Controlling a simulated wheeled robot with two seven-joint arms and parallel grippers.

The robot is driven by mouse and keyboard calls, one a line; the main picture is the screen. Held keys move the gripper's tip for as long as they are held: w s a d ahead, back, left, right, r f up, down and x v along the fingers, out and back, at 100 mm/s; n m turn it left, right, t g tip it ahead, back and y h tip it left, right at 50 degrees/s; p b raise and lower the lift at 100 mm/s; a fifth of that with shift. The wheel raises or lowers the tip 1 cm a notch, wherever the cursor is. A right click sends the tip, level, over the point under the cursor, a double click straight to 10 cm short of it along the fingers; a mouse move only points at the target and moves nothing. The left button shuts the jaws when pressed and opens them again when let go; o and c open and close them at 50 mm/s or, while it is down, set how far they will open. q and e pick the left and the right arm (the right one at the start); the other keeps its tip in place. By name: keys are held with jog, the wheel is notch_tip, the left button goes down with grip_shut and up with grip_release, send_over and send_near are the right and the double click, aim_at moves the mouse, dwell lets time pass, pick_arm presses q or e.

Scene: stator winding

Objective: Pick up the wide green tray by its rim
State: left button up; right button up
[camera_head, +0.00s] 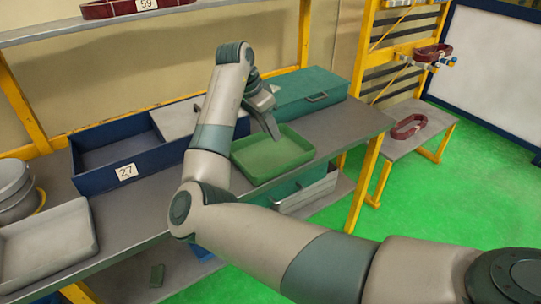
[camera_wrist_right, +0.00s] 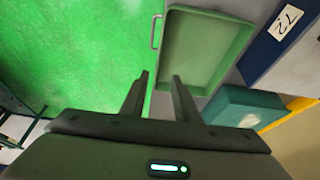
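The wide green tray (camera_head: 262,161) is a shallow rectangle lying flat on the grey workbench. It also shows in the right wrist view (camera_wrist_right: 203,45), above and right of the fingers. My right gripper (camera_head: 268,122) hangs above the tray's far side in the head view. In the right wrist view my right gripper (camera_wrist_right: 160,85) is open and empty. One fingertip overlaps the tray's corner in the picture and the other lies over the green floor. Contact with the rim is not visible. My left gripper is not in view.
A teal box (camera_head: 308,92) stands just behind the tray. A pale tray (camera_head: 45,248) and a grey bucket (camera_head: 14,190) stand at the left. A metal drawer box (camera_head: 308,193) sits below the bench edge.

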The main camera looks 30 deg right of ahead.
jog(key=p, duration=0.4)
send_over(287, 163)
jog(key=a, duration=0.2)
jog(key=f, duration=1)
jog(key=shift+w+f, duration=0.2)
jog(key=shift+f, duration=0.1)
jog(key=shift+d+f, duration=0.1)
jog(key=shift+f, duration=0.25)
jog(key=shift+d+f+p, duration=0.3)
jog(key=shift+f+p, duration=0.15)
jog(key=shift+f, duration=0.05)
jog(key=p+x, duration=0.1)
jog(key=x, duration=0.2)
jog(key=shift+d, duration=0.1)
jog(key=shift+d+f+p, duration=0.15)
jog(key=shift+f+p, duration=0.15)
jog(key=shift+f, duration=0.2)
